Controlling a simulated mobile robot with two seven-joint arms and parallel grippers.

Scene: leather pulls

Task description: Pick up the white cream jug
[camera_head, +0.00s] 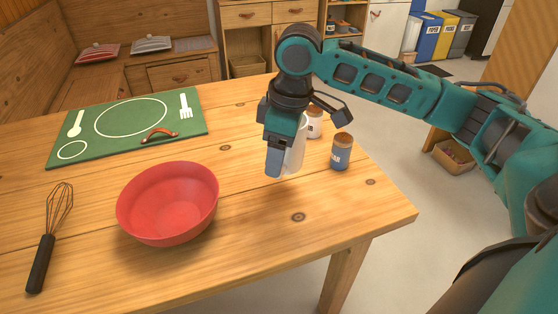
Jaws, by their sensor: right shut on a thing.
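The white cream jug (296,152) is near the right part of the wooden table, mostly hidden behind my right gripper. My right gripper (277,168) points down and is shut on the jug; a finger covers its left side. Only the jug's right side shows, and it looks upright. I cannot tell whether its base touches the table. My left gripper is not in view.
A blue jar (341,152) and a white jar (315,123) stand just right of the jug. The table's front right (330,210) is clear.

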